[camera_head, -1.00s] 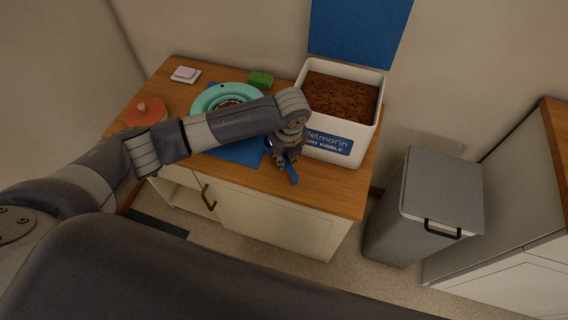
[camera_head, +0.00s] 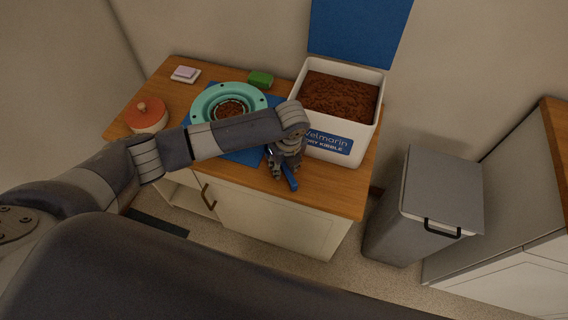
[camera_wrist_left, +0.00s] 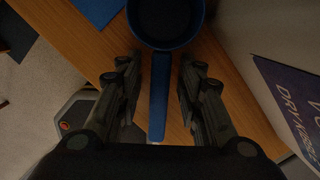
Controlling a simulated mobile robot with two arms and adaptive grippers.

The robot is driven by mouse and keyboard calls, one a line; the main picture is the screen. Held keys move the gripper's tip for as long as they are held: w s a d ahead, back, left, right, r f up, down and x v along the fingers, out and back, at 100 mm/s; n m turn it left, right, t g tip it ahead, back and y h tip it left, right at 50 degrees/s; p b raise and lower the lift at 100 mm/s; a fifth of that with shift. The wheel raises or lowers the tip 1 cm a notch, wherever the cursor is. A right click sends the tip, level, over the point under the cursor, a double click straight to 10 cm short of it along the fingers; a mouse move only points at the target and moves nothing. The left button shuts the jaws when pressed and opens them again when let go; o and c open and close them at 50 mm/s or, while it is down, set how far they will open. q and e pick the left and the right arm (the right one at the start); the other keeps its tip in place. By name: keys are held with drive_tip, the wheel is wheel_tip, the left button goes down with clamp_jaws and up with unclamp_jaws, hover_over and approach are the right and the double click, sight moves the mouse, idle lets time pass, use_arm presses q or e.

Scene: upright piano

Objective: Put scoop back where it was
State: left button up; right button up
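The blue scoop lies on the wooden counter, its handle (camera_head: 290,178) pointing to the front edge beside the kibble bin. In the left wrist view the scoop's round dark cup (camera_wrist_left: 165,18) is at the top and its handle (camera_wrist_left: 159,95) runs down the middle. My left gripper (camera_wrist_left: 159,88) is open, one finger on each side of the handle, with visible gaps. In the head view the left gripper (camera_head: 285,168) hides most of the scoop. The white kibble bin (camera_head: 328,147) is full of brown kibble (camera_head: 340,97). My right gripper is not in view.
A teal ring bowl (camera_head: 205,103) with kibble sits on a blue mat (camera_head: 243,154). An orange lidded pot (camera_head: 148,116), a green sponge (camera_head: 261,79) and a pink block on a white dish (camera_head: 186,73) are also on the counter. A grey trash can (camera_head: 436,195) stands right.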

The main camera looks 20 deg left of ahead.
sight(287, 169)
use_arm(q)
wheel_tip(287, 169, up, 12)
drive_tip(key=s+d, duration=0.1)
drive_tip(key=shift+s+p, duration=0.15)
drive_tip(key=shift+p, duration=0.2)
drive_tip(key=shift+d, duration=0.1)
idle(0.3)
